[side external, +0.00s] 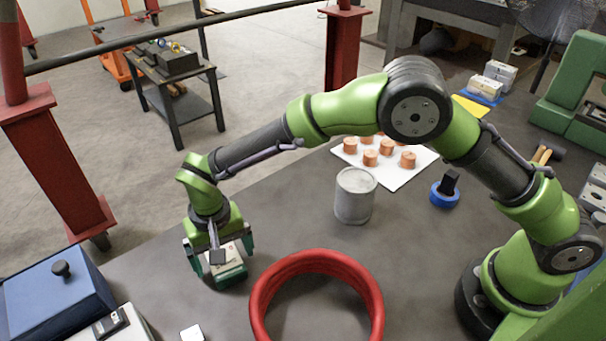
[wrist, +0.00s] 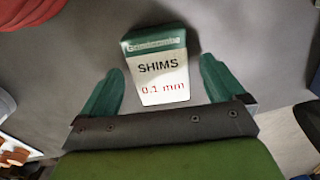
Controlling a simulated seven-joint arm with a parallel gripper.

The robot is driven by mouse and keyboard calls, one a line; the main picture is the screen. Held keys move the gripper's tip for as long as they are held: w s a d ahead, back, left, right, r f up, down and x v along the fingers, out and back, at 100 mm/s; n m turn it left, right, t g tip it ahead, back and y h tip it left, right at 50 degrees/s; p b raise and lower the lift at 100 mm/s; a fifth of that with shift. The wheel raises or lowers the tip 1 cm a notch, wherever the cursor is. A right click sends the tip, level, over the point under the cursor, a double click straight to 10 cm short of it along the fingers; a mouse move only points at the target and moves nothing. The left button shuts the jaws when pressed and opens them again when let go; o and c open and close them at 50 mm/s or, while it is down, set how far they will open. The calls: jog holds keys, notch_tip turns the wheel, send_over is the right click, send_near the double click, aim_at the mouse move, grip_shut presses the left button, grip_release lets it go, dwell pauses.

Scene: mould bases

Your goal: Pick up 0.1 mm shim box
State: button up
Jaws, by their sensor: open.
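The 0.1 mm shim box (wrist: 158,67) is white with a green end and reads "SHIMS 0.1 mm" in the wrist view. It lies on the table between my open fingers. My gripper (wrist: 160,88) is open, with one green finger on each side of the box and a visible gap to each. In the side external view my gripper (side external: 218,258) points down over the box (side external: 230,276), which is partly hidden behind the gripper.
A red coiled hose (side external: 262,300) lies just right of my gripper. A grey cylinder (side external: 355,196) stands further back, near a white board (side external: 408,176) with several copper pieces. A blue box (side external: 50,298) and a small white block (side external: 192,333) are at the left front.

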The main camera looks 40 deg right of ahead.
jog(key=shift+f, duration=0.1)
jog(key=shift+c, duration=0.2)
jog(key=c, duration=1.3)
jog(key=shift+o, duration=0.2)
